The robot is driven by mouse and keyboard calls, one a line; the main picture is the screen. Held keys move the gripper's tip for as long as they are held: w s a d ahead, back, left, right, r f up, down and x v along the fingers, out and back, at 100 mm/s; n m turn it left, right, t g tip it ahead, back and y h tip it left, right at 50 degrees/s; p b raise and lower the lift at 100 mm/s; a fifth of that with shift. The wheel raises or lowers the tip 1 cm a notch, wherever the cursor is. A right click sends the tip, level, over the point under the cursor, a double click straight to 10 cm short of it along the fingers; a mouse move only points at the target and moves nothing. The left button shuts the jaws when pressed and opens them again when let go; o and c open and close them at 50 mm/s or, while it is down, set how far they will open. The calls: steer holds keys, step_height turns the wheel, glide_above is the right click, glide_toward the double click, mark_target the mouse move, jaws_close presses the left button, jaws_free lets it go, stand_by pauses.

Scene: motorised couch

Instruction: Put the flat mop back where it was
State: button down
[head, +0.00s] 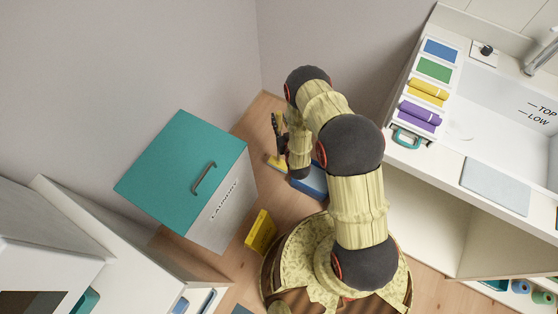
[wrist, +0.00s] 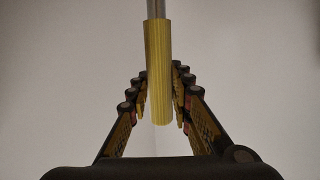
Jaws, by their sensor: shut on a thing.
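In the wrist view, a yellow grip on a grey metal pole, which I take for the handle of the flat mop (wrist: 159,75), stands upright between the fingers of my gripper (wrist: 160,105). The fingers close on it from both sides. In the head view my gripper (head: 279,125) is over the floor by the wall corner, right of the laundry box, and partly hidden by my arm. A blue flat piece (head: 313,181) lies low behind my arm. I cannot tell whether it is the mop's head.
A teal-lidded laundry box (head: 150,180) stands left of my gripper. A yellow object (head: 261,232) stands on the floor beside it. A white counter (head: 495,187) with a sink and coloured cloths is at right. White furniture (head: 85,235) is at lower left. Walls meet behind my gripper.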

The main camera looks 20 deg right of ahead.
mark_target(280, 133)
step_height(280, 133, down, 9)
steer(key=b, duration=0.4)
steer(key=shift+f, duration=0.15)
steer(key=c, duration=2.1)
jaws_free()
steer(key=shift+f, duration=0.15)
steer(key=o, duration=0.4)
steer(key=shift+o, duration=0.4)
